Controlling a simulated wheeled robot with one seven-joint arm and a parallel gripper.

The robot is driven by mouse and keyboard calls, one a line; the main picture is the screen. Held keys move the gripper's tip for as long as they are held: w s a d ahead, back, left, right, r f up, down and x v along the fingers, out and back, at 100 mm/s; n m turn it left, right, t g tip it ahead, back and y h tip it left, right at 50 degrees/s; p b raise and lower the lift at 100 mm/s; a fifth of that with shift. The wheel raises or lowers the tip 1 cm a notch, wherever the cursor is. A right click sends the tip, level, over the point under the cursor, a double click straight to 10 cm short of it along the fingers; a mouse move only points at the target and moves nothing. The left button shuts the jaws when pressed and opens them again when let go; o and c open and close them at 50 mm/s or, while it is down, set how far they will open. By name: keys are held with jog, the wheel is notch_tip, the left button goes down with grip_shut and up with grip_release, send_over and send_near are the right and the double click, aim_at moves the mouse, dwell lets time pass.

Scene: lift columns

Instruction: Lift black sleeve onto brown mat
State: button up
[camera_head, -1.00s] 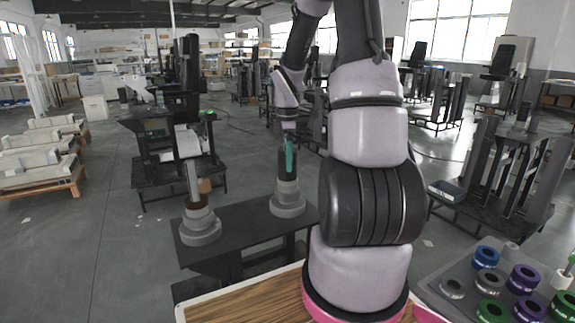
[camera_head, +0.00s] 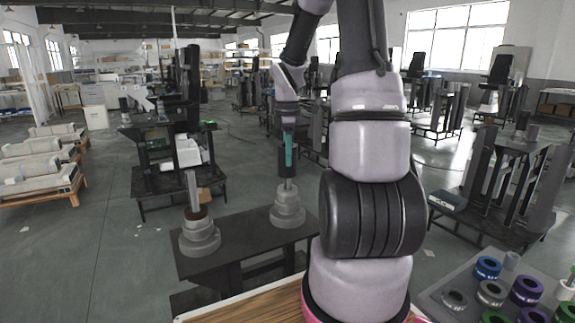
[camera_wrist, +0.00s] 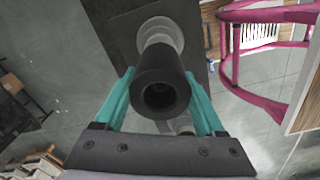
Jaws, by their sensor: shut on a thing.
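The black sleeve (camera_head: 284,163) is upright between the teal fingers of my gripper (camera_head: 288,152), above the right stepped grey base (camera_head: 287,209). A short length of thin post (camera_head: 288,184) shows below it. I cannot tell whether the post's top is still inside it. In the wrist view, my gripper (camera_wrist: 163,100) is shut on the black sleeve (camera_wrist: 160,65), whose open end faces the camera. The brown mat (camera_head: 195,213) appears as a brown round layer on the left grey base (camera_head: 200,240), around a bare upright post (camera_head: 193,188).
Both bases stand on a dark table (camera_head: 245,228). A wooden surface (camera_head: 250,307) is in front, with a grey tray (camera_head: 440,296) of several coloured rings at right. A dark machine stand (camera_head: 180,180) is behind left. My arm covers the middle right.

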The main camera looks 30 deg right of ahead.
notch_tip(320, 180, up, 14)
dwell(0.5)
jog(key=shift+r, duration=0.5)
dwell(0.6)
notch_tip(320, 180, up, 14)
dwell(2.5)
